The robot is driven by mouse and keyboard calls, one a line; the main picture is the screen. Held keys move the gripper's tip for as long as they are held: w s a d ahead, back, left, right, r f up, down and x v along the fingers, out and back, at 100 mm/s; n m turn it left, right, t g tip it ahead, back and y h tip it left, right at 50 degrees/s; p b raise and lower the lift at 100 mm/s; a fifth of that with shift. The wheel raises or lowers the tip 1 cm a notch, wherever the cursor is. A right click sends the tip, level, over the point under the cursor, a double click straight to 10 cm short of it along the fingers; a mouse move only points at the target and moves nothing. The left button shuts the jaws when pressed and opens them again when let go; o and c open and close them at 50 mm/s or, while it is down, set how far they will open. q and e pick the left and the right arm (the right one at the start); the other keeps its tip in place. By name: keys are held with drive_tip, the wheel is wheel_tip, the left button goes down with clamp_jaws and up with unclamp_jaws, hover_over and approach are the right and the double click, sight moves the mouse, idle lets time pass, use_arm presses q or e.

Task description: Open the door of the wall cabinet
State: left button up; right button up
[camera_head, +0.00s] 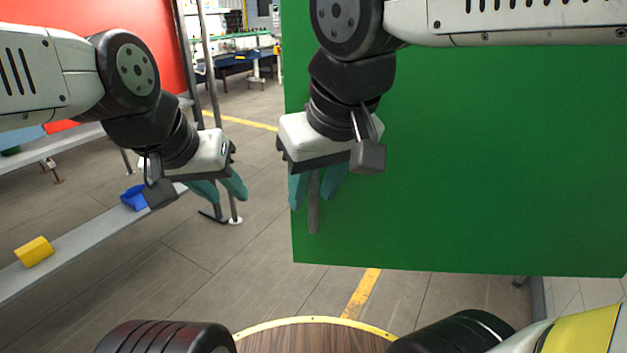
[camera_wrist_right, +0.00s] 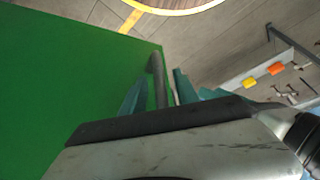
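A large flat green door panel (camera_head: 470,160) fills the right of the head view. A grey vertical handle bar (camera_head: 314,205) sits near its left edge. My right gripper (camera_head: 316,190) is at this handle, with one teal finger on each side of the bar. The right wrist view shows the handle (camera_wrist_right: 158,75) between the fingers, with a gap on at least one side, so the gripper looks open around it. My left gripper (camera_head: 222,192) is open and empty, left of the panel and apart from it. The cabinet's inside is not visible.
A grey rail or shelf (camera_head: 75,255) at the left carries a yellow piece (camera_head: 34,251) and a blue bin (camera_head: 134,197). A red panel (camera_head: 100,30) and metal posts (camera_head: 212,80) stand behind. Open tiled floor (camera_head: 190,255) lies between the left shelf and the green panel.

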drive_tip(key=v, duration=0.7)
drive_tip(key=shift+s+r, duration=0.15)
drive_tip(key=shift+r, duration=0.15)
